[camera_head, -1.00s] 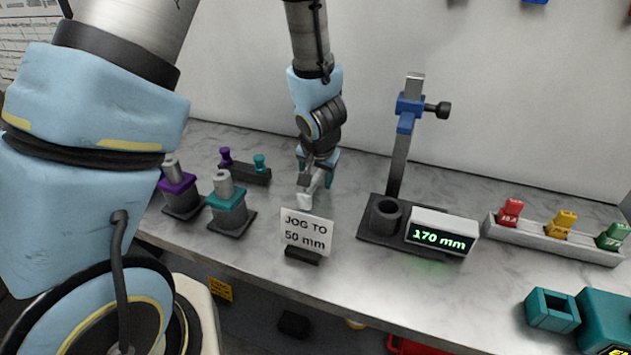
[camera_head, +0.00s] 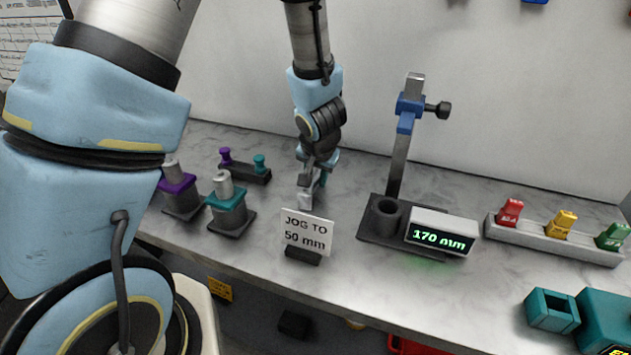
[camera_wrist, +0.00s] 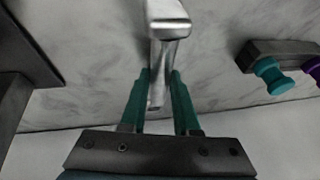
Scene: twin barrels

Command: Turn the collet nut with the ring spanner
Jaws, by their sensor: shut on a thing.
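My gripper (camera_head: 312,182) is in the middle of the head view, above the bench. Its teal fingers (camera_wrist: 160,75) are shut on a silver metal piece (camera_wrist: 168,28), a bar with a blocky end pointing away from the palm. The piece also shows in the head view (camera_head: 306,200), hanging below the fingers behind the sign. I see no ring on it, so I cannot tell whether it is the ring spanner. I cannot pick out a collet nut. To the left stand two grey-topped barrels, one with a purple collar (camera_head: 177,183) and one with a teal collar (camera_head: 227,198).
A "JOG TO 50 mm" sign (camera_head: 306,232) stands in front of my gripper. A rack with purple and teal knobs (camera_head: 245,173) lies behind the barrels. To the right are a gauge post (camera_head: 397,165), a "170 mm" display (camera_head: 442,237) and a tray of coloured blocks (camera_head: 545,239).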

